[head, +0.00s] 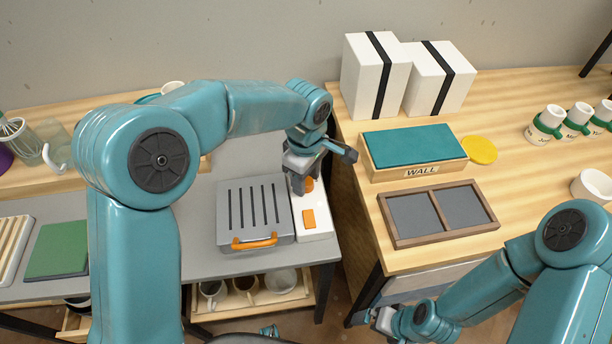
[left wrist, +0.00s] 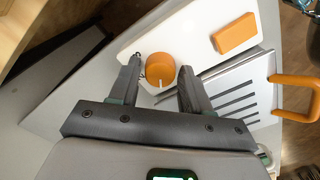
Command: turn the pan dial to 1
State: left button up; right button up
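The orange pan dial (head: 309,184) sits on a white control panel (head: 318,236) at the right side of a grey slotted pan unit (head: 236,212). In the left wrist view the round dial (left wrist: 160,70) shows a short white mark on its near side; I cannot read the numbers around it. My left gripper (head: 299,186) points down at the dial. In the left wrist view its two fingers (left wrist: 160,82) are apart, one on either side of the dial, with a gap visible on the right. My right gripper (head: 382,320) is low at the front, away from the dial; its fingers are unclear.
An orange rectangular block (head: 309,218) lies on the panel close to the dial. An orange handle (head: 254,241) is at the pan unit's front.

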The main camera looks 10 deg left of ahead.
pick_arm(q)
notch_tip(320, 180, up, 16)
jog(key=p, duration=0.1)
jog(key=shift+r+p, duration=0.15)
jog(key=shift+p, duration=0.25)
dwell(0.3)
